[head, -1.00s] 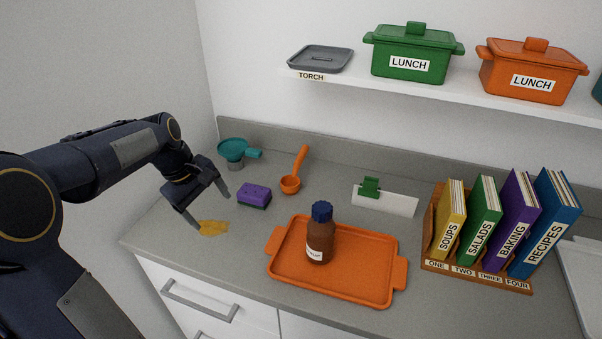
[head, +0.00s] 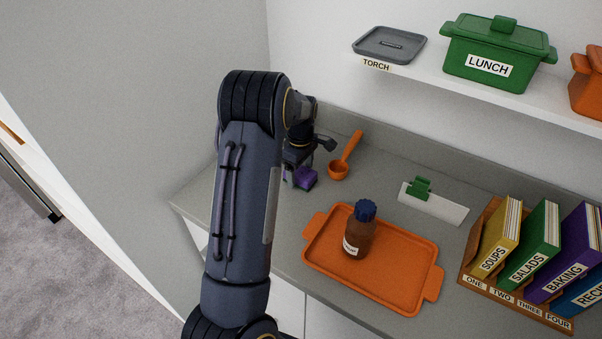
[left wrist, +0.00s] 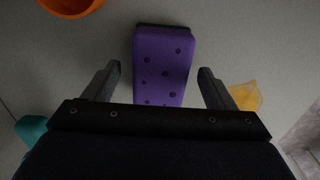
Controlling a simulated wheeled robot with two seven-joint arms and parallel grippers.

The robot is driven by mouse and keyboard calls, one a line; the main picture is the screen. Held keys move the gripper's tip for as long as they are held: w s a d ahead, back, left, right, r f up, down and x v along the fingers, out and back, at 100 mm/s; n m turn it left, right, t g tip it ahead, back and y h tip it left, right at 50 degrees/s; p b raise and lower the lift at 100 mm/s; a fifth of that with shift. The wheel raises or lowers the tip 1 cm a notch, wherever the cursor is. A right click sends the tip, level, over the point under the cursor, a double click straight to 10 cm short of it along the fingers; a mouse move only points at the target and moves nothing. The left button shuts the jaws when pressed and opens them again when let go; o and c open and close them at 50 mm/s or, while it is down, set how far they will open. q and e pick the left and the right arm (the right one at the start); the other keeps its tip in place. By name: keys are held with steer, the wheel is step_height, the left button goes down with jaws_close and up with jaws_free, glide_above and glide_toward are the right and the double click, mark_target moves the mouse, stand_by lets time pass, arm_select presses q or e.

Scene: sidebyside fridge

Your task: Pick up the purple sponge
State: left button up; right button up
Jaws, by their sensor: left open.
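The purple sponge (head: 306,179) lies on the grey counter, partly hidden by my left arm in the head view. In the left wrist view the sponge (left wrist: 163,65) has dark spots and a dark edge at its far end. My left gripper (left wrist: 161,78) is open, with one finger on each side of the sponge and a gap on both sides. In the head view the left gripper (head: 299,172) is mostly hidden behind its arm. My right gripper is not in view.
An orange ladle (head: 340,168) lies just right of the sponge. An orange tray (head: 400,293) holds a brown bottle (head: 358,235) with a blue cap. A yellow patch (left wrist: 244,96) and a teal item (left wrist: 31,130) are near the gripper. A shelf with lidded pots (head: 490,60) hangs above.

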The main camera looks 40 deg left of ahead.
arm_select(q)
steer(key=shift+f, duration=0.55)
steer(key=c, duration=1.1)
steer(key=shift+o, duration=0.2)
steer(key=shift+r, duration=0.15)
steer(key=shift+r+b, duration=0.4)
steer(key=shift+r, duration=0.2)
steer(key=s+d+r+b, duration=0.3)
steer(key=s+d+r, duration=0.4)
steer(key=s+r, duration=0.4)
steer(key=shift+s+d+r, duration=0.3)
steer(key=shift+s+d, duration=0.05)
